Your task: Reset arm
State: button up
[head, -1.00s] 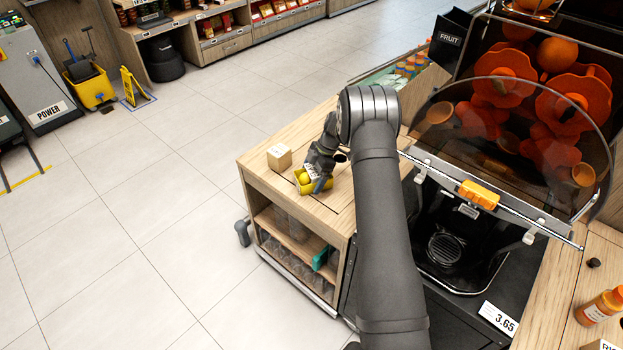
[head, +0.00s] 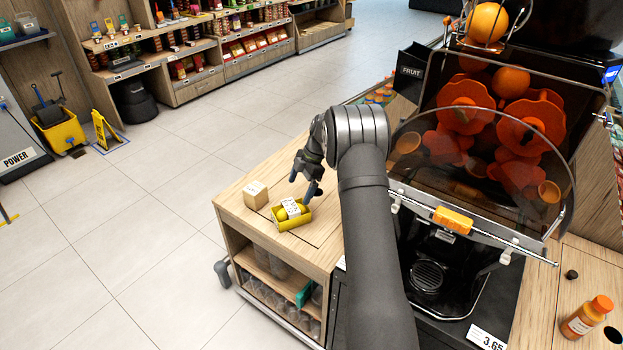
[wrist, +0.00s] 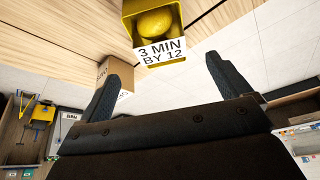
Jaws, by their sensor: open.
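My gripper (head: 303,190) is open and empty, a little above and to the right of a yellow tray (head: 305,220) on the wooden counter. In the wrist view the two dark fingers of my gripper (wrist: 165,82) stand wide apart with nothing between them. The yellow tray (wrist: 183,14) holds a round yellow thing (head: 283,214) and a white card (head: 293,208). In the wrist view the card (wrist: 161,52) reads "3 MIN BY 12". My arm reaches across the counter in front of the juicer.
A bottle of orange juice (head: 586,317) stands at lower right. The floor (head: 130,230) left of the counter is clear.

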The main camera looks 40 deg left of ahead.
aim_at(289, 207)
jog(key=x, duration=1.2)
jog(key=shift+f, duration=0.2)
notch_tip(289, 207, up, 2)
jog(key=shift+r, duration=0.95)
